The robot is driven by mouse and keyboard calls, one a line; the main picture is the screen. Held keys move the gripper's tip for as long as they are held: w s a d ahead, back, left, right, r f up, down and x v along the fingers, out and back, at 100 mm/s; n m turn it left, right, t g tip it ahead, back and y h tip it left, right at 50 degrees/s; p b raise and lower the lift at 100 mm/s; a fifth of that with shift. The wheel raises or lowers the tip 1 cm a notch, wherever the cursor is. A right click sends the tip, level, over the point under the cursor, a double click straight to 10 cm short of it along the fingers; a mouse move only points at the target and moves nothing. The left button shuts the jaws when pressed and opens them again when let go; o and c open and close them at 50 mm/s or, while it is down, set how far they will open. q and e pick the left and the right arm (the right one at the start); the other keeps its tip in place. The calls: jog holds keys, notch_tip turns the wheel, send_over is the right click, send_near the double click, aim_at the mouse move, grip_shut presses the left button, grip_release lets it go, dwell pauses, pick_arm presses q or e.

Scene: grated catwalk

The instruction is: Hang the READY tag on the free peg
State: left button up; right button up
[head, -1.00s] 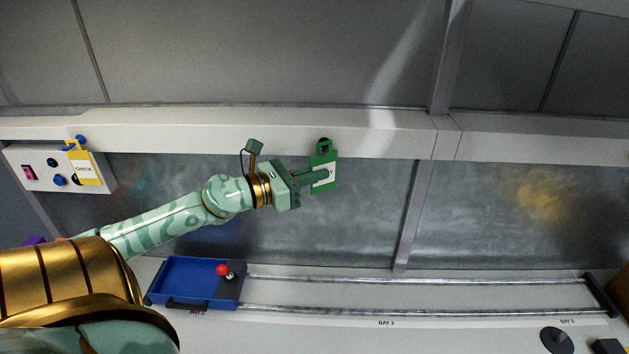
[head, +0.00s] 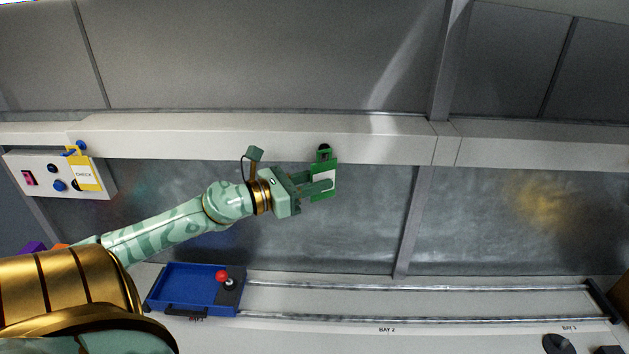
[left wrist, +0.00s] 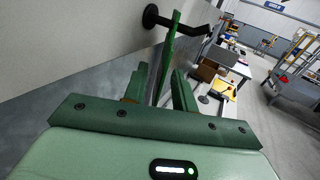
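The green tag (head: 323,160) with a white label hangs at a black peg (head: 324,148) on the pale beam; its lettering is not readable. In the left wrist view the black peg (left wrist: 203,30) sticks out from a round base and the green tag (left wrist: 172,35) is on it, seen edge-on. My left gripper (head: 322,182) is at the tag's lower part. In the left wrist view its fingers (left wrist: 160,88) stand apart on both sides of the tag, with gaps showing. A yellow CHECK tag (head: 84,175) hangs on a blue peg (head: 81,146) at the left. My right gripper is out of view.
A white switch box (head: 40,172) is at the left behind the CHECK tag. Below, a blue tray (head: 180,284) with a red-knobbed lever sits at the left end of two rails (head: 420,285). The wall right of the green tag is clear.

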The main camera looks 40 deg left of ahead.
pick_arm(q)
jog(key=b+v, duration=0.3)
jog(key=v, duration=1.3)
jog(key=shift+s, duration=0.15)
jog(key=shift+a+r, duration=0.1)
jog(key=shift+r, duration=0.05)
